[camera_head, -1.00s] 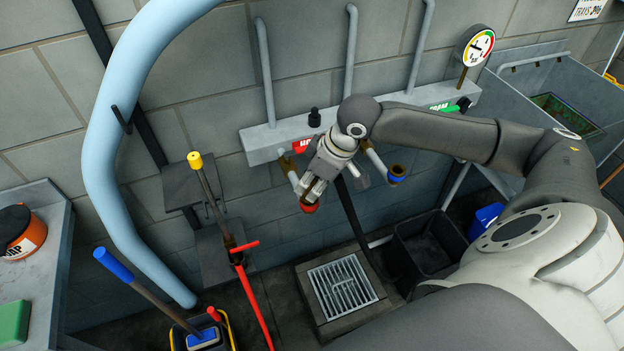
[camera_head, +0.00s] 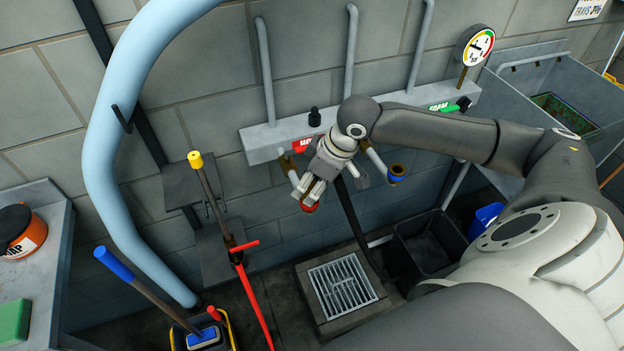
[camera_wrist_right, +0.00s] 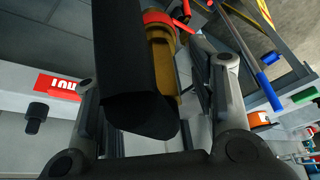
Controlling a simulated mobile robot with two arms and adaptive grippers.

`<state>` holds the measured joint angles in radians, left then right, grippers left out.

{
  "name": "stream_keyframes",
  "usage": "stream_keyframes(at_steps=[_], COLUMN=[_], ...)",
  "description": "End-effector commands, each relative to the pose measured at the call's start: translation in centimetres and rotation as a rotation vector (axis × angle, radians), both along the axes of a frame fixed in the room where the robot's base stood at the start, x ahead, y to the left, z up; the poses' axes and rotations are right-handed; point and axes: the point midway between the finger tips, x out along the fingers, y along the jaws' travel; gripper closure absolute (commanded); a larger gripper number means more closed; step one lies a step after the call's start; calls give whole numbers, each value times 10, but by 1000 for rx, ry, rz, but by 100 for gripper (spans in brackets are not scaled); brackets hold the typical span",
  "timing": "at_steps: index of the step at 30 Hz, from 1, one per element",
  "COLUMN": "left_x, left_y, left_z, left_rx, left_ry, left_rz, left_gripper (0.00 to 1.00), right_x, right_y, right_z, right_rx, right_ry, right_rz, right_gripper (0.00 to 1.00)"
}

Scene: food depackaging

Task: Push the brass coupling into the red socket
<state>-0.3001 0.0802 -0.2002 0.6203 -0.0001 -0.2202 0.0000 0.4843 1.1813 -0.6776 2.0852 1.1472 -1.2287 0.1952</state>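The red socket (camera_head: 309,207) points down and outward at the end of the left pipe stub under the grey wall manifold (camera_head: 262,143). My right gripper (camera_head: 312,192) is right at it, its fingers spread apart around the socket area. In the right wrist view the red collar (camera_wrist_right: 157,17) sits against a brass piece (camera_wrist_right: 163,62) between the fingers. A thick black hose (camera_wrist_right: 125,65) passes close in front and hides part of the brass. How deep the brass sits in the socket cannot be told. My left gripper is not in view.
A blue-ringed socket (camera_head: 396,174) hangs to the right on the manifold. A pressure gauge (camera_head: 477,46) and sink (camera_head: 535,85) are further right. A floor drain (camera_head: 343,286) and black bin (camera_head: 428,245) lie below. A red-handled tool (camera_head: 245,262) stands left.

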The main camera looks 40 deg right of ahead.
Motion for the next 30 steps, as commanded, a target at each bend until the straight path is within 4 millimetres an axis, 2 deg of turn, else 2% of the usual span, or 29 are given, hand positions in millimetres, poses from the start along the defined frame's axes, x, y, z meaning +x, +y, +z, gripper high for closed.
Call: stream_keyframes(at_steps=[6, 10, 24, 30], left_x=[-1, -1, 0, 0], left_y=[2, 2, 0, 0], left_z=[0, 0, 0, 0], left_rx=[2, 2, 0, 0], left_ry=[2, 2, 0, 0], left_rz=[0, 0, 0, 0], left_gripper=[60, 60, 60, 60], right_x=[-1, -3, -30, -36], right_y=[0, -3, -22, -25], right_z=[-1, 8, 93, 109], right_rx=[-2, -3, -4, -1], right_ry=[3, -1, -2, 1], right_rz=[0, -1, -1, 0], right_gripper=[48, 48, 48, 48])
